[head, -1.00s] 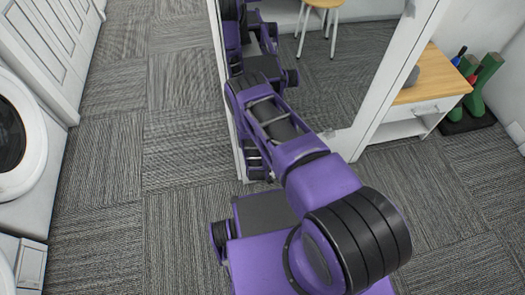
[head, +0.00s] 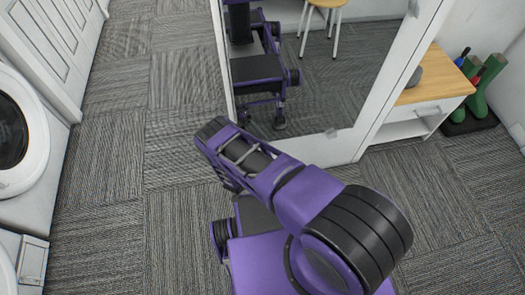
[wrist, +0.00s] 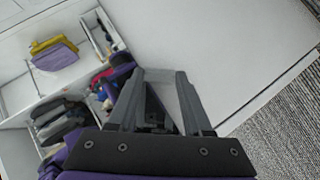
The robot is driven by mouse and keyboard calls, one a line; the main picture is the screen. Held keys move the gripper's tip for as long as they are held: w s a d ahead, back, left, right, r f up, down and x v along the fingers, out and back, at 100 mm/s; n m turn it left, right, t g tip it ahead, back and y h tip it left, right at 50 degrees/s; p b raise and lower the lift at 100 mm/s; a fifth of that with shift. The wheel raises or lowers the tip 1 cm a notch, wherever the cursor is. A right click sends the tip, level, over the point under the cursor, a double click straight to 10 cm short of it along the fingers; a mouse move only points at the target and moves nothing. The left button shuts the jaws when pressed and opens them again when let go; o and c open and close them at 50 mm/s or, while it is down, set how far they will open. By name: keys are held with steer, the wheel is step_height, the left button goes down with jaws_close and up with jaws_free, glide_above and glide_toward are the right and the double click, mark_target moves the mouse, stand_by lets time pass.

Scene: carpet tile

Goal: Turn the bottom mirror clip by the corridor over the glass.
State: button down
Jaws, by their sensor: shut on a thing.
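The mirror (head: 320,85) stands in a white frame at the upper middle of the head view. A small clip (head: 330,133) sits on its bottom edge, and another (head: 413,9) is high on its right side. The lower left corner of the mirror is behind my arm, so any clip there is hidden. My gripper is hidden under my arm in the head view. In the wrist view my gripper (wrist: 160,76) has its two fingers shut on a small pale piece between the tips. I cannot tell whether this piece is the clip or how far it is turned.
A white unit with a wooden top (head: 428,86) and green boots (head: 478,88) stand right of the mirror. A washing machine (head: 38,165) and white doors (head: 55,35) line the left. Carpet (head: 165,110) between is clear. The wrist view shows a white panel (wrist: 215,45) and shelves with folded cloth (wrist: 55,52).

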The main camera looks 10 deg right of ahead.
steer(key=shift+a+f+n+t+h, duration=0.1)
steer(key=shift+f+n+t+h, duration=0.15)
steer(key=shift+n+h, duration=0.45)
steer(key=shift+c, duration=1.6)
jaws_free()
